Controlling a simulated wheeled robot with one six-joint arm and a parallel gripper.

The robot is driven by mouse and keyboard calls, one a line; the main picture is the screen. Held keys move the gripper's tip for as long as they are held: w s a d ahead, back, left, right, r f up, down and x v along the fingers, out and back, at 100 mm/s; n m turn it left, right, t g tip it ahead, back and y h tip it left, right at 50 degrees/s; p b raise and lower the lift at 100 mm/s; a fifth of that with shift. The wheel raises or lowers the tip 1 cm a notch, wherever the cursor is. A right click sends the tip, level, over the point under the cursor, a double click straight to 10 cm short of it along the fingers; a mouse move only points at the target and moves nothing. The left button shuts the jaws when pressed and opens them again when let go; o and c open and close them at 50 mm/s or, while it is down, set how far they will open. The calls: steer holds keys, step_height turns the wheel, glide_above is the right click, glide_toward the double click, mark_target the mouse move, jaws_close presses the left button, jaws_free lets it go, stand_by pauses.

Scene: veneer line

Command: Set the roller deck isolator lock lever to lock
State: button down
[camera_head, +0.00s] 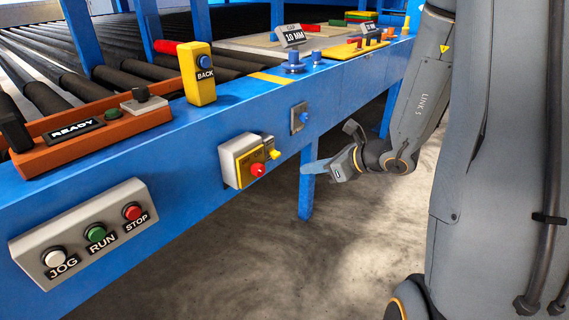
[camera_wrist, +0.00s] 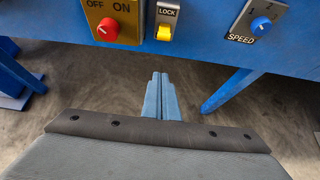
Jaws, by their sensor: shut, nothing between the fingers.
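The isolator lock lever is a small yellow lever (camera_wrist: 165,32) on a narrow light plate (camera_wrist: 167,13) marked LOCK, in the wrist view at top centre. The lever sits at the plate's lower end, below the LOCK word. In the head view the yellow lever (camera_head: 273,153) sticks out just right of the isolator box (camera_head: 228,163). The isolator's red knob (camera_wrist: 108,30) sits left of the lever on a yellow OFF/ON plate. My gripper (camera_wrist: 160,76) is shut and empty, its blue fingers below the lever and apart from it. In the head view my gripper (camera_head: 304,169) is right of the isolator.
A blue SPEED knob (camera_wrist: 261,25) sits right of the lever on the same blue beam (camera_head: 345,85). A JOG/RUN/STOP box (camera_head: 85,233) is on the beam at left. A blue leg (camera_head: 306,197) stands near my gripper. The floor below is clear.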

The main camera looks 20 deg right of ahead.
mark_target(274, 154)
steer(key=shift+a, duration=0.1)
steer(key=b+x, duration=0.2)
steer(key=x, duration=0.8)
steer(key=r, duration=0.4)
steer(key=shift+w+a+p, duration=0.2)
steer(key=shift+w+p, duration=0.15)
steer(key=shift+d+p, duration=0.15)
steer(key=shift+p, duration=0.3)
steer(key=shift+r+p, duration=0.1)
steer(key=shift+p, duration=0.2)
